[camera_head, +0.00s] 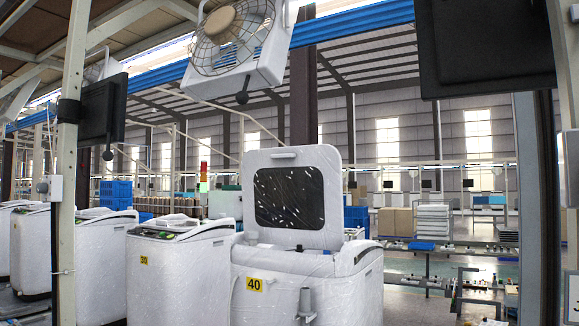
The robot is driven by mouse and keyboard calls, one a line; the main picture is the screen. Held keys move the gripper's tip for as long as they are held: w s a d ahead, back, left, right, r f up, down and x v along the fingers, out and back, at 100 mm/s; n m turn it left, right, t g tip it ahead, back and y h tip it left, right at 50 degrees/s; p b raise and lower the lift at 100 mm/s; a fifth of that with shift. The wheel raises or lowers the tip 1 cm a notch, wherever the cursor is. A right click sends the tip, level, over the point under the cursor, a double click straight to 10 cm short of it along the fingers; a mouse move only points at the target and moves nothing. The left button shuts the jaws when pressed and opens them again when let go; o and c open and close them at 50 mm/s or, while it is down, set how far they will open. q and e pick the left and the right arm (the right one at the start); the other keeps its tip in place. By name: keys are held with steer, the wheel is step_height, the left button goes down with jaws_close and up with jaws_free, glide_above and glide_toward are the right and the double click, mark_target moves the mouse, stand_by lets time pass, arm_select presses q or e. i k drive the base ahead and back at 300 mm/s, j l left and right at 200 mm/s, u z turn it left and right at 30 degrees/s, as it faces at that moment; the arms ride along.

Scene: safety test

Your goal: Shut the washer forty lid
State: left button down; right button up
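The washer forty (335,295) is a white, film-wrapped top loader in the lower middle, with a yellow label (254,284) reading 40 on its front. Its lid (330,166) stands open, roughly upright at the back of the top. The lid has a white frame, a dark window and a small grip (285,155) on its upper edge. The tub opening is barely visible from this low angle. A small grey upright part (306,301) shows against the washer's front; I cannot tell what it is.
Another white washer (175,280) labelled 30 stands close on the left, with more beyond it. A pale post (72,170) rises at left and a dark post (537,200) at right. A caged fan (235,45) hangs above. A conveyor line (450,246) lies behind right.

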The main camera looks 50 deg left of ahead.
mark_target(292, 197)
steer(key=k+j, duration=0.1)
steer(key=j, duration=0.45)
steer(key=k+j, duration=0.1)
steer(key=j, duration=0.45)
steer(key=k+j+z, duration=0.1)
steer(key=j, duration=0.45)
